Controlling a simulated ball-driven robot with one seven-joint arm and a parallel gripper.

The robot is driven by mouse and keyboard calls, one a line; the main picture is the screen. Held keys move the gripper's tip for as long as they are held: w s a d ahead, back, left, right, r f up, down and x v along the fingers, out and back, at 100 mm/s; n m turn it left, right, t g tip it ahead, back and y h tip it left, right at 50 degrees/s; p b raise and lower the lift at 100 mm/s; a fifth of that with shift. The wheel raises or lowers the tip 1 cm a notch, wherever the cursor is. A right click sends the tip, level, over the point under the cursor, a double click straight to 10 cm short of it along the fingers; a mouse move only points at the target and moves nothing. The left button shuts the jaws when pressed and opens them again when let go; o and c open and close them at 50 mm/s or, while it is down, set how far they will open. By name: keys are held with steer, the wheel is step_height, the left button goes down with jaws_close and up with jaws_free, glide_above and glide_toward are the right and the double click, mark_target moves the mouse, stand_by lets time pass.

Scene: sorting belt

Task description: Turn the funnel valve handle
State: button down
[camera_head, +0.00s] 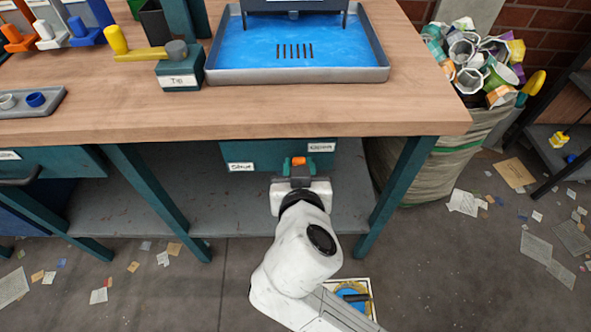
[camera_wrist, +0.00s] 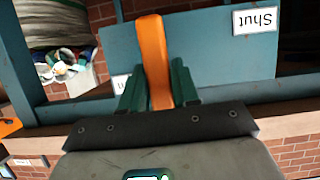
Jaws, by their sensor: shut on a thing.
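The orange valve handle (camera_head: 298,161) is on the teal panel (camera_head: 262,156) under the bench top. A white "Shut" label (camera_head: 241,167) is at the panel's lower left and an "Open" label (camera_head: 321,147) at its upper right. My gripper (camera_head: 299,172) is in front of the panel, shut on the handle. In the wrist view the orange handle (camera_wrist: 153,50) runs between the two green fingers of my gripper (camera_wrist: 157,86), leaning slightly. The "Shut" label (camera_wrist: 256,20) shows upside down there, and a second label (camera_wrist: 121,84) is mostly hidden.
Bench legs (camera_head: 160,195) and (camera_head: 398,195) stand either side of my arm. A lower shelf (camera_head: 235,205) lies behind it. Above are a blue tray (camera_head: 310,76) and a yellow lever (camera_head: 140,54). A sack of cups (camera_head: 430,160) stands right. Paper scraps litter the floor.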

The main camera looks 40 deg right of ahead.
steer(key=shift+s+f, duration=0.1)
stand_by(0.5)
steer(key=c, duration=0.9)
jaws_free()
steer(key=shift+d, duration=0.1)
steer(key=p+v, duration=0.1)
steer(key=v, duration=1)
steer(key=shift+p, duration=0.4)
steer(key=s+d+f+n+g+y, duration=0.25)
steer(key=d+f+g, duration=0.35)
steer(key=f, duration=0.5)
steer(key=s+d+f+n+g+y, duration=0.4)
steer(key=s+f+y, duration=0.1)
steer(key=s+f, duration=0.5)
steer(key=r+p, duration=0.6)
steer(key=p, duration=0.1)
steer(key=r+p, duration=0.6)
steer(key=r, duration=0.1)
steer(key=r+p, duration=0.7)
steer(key=shift+w+a+r+p, duration=0.1)
steer(key=shift+w+r+p, duration=0.1)
steer(key=shift+w+p, duration=0.15)
